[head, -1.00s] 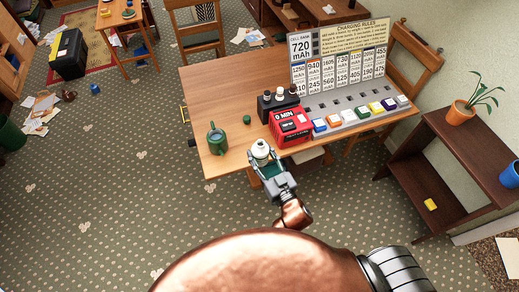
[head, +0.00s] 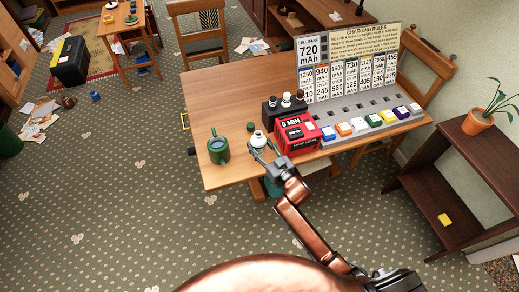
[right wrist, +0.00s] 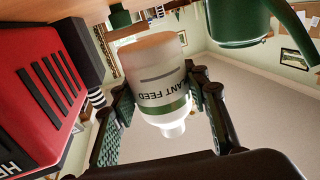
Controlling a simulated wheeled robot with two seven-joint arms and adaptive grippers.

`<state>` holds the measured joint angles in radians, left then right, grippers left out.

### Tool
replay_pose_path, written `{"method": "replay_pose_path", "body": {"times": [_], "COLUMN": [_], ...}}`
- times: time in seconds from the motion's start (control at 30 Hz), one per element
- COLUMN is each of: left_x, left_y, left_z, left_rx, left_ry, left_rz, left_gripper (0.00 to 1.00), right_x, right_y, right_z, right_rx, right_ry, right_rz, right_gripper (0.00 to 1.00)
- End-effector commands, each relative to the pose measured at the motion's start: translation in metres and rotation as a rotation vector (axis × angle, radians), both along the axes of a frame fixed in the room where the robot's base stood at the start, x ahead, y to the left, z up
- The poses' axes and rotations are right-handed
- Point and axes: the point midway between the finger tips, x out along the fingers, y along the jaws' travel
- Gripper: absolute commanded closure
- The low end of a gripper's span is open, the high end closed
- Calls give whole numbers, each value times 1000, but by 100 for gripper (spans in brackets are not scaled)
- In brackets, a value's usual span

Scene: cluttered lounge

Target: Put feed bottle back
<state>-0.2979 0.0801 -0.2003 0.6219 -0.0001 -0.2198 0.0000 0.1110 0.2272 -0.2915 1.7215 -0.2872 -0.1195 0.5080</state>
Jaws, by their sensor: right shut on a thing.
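The feed bottle (head: 258,139) is white with a white cap, near the table's front edge between the green watering can (head: 218,150) and the red charger box (head: 297,133). My right gripper (head: 264,152) is shut on it. In the right wrist view, which is upside down, the bottle (right wrist: 158,80) reads "PLANT FEED", has a green band and sits between my right gripper's fingers (right wrist: 163,105). The bottle looks upright. I cannot tell whether its base touches the table. My left gripper is not in view.
A small green cap-like piece (head: 250,127) lies just behind the bottle. A black holder with white-topped pieces (head: 284,108) stands behind the red box. A grey rack of coloured cells (head: 370,123) fills the table's right. The wooden table (head: 220,100) is bare at the back left.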

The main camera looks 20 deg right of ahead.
Motion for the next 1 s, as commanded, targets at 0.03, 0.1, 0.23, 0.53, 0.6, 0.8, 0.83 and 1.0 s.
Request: {"method": "replay_pose_path", "body": {"times": [0.03,0.1,0.23,0.53,0.6,0.8,0.83,1.0], "left_x": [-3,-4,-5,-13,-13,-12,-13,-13], "left_y": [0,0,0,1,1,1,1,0], "left_z": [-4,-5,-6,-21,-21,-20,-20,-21], "left_rx": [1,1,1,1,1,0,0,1], "left_ry": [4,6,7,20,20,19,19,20], "left_rz": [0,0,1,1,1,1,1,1], "left_gripper": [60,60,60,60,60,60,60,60], "right_x": [4,7,11,15,15,15,15,15], "right_y": [-2,-4,-6,-9,-9,-9,-9,-9], "right_z": [-6,-10,-14,-53,-52,-51,-52,-54], "right_rx": [0,-1,0,1,0,0,0,0], "right_ry": [-1,-1,-2,1,-1,-2,-1,0], "right_rz": [0,0,1,1,1,2,2,1], "right_gripper": [81,81,81,81,81,81,81,52]}}
